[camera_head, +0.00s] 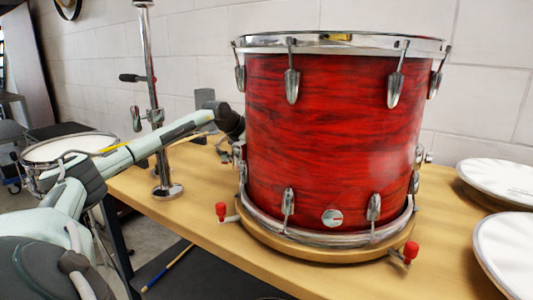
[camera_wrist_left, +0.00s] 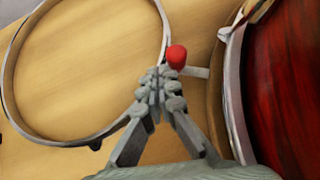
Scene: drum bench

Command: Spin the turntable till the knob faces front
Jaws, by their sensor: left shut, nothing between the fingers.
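A red drum (camera_head: 335,145) with chrome rims stands upright on a round wooden turntable (camera_head: 330,250). A red knob (camera_head: 220,211) sticks out at the turntable's left side, and another red knob (camera_head: 410,250) at its front right. My left arm reaches in behind the drum's left side, and its gripper is hidden there in the head view. In the left wrist view my left gripper (camera_wrist_left: 163,75) is shut and empty, its tips right beside a red knob (camera_wrist_left: 176,56). I cannot tell whether they touch, or which knob this is. My right gripper is not in view.
A chrome stand (camera_head: 168,190) rises from the bench left of the drum. White drumheads (camera_head: 502,180) lie at the right. A loose hoop (camera_wrist_left: 12,85) lies beside my gripper in the wrist view. A snare drum (camera_head: 70,148) stands at the far left. The bench front (camera_head: 440,285) is clear.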

